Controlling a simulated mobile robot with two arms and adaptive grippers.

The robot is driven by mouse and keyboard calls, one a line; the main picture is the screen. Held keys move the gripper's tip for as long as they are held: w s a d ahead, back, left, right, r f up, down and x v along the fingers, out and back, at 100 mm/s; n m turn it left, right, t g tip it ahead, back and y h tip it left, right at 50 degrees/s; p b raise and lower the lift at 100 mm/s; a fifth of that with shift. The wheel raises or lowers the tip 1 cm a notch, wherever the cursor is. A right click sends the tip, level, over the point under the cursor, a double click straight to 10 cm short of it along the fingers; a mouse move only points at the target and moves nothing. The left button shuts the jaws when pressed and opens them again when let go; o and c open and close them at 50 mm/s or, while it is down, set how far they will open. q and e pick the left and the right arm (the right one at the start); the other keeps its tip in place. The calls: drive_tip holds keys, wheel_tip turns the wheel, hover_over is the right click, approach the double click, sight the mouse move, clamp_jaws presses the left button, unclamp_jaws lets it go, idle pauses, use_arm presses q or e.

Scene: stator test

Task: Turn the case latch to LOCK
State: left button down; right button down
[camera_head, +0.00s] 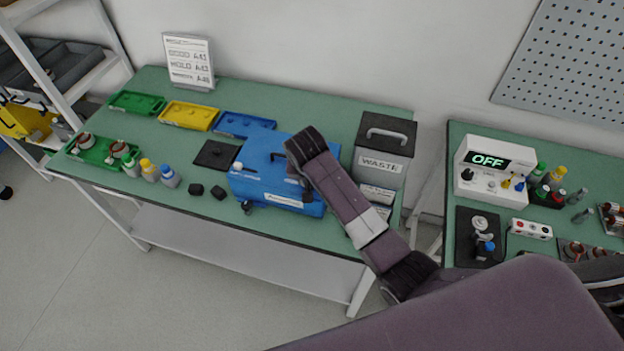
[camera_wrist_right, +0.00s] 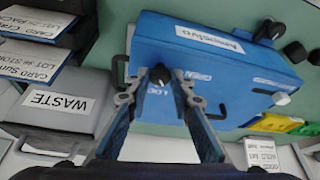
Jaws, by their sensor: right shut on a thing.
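The blue case (camera_head: 262,178) stands on the green bench in the head view. In the right wrist view its blue top (camera_wrist_right: 215,55) fills the middle. The black latch knob (camera_wrist_right: 160,73) sits on the case between my fingertips, with "OPEN" lettering to its right and partly covered "LOC" lettering just below it. My right gripper (camera_wrist_right: 158,82) is closed around the knob. Which way the latch points is hidden by the fingers. In the head view my right arm reaches over the case and hides the latch and the fingertips. My left gripper is not in view.
The waste bin (camera_head: 383,150) stands right of the case, with cards in front. A black pad (camera_head: 216,154) and small black parts (camera_head: 207,191) lie to the left. Green, yellow and blue trays (camera_head: 188,115) line the back. A carry handle (camera_wrist_right: 215,110) shows on the case.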

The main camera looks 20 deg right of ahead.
drive_tip(key=shift+w+a+r+m+h, duration=0.1)
drive_tip(key=shift+m+h, duration=0.2)
drive_tip(key=shift+m, duration=0.55)
drive_tip(key=shift+a+m+h, duration=0.1)
drive_tip(key=shift+m+h, duration=0.2)
drive_tip(key=shift+m, duration=0.55)
drive_tip(key=shift+d+g, duration=0.1)
drive_tip(key=shift+g, duration=0.2)
drive_tip(key=c, duration=1.7)
unclamp_jaws()
wheel_tip(320, 180, up, 10)
drive_tip(key=shift+f, duration=0.1)
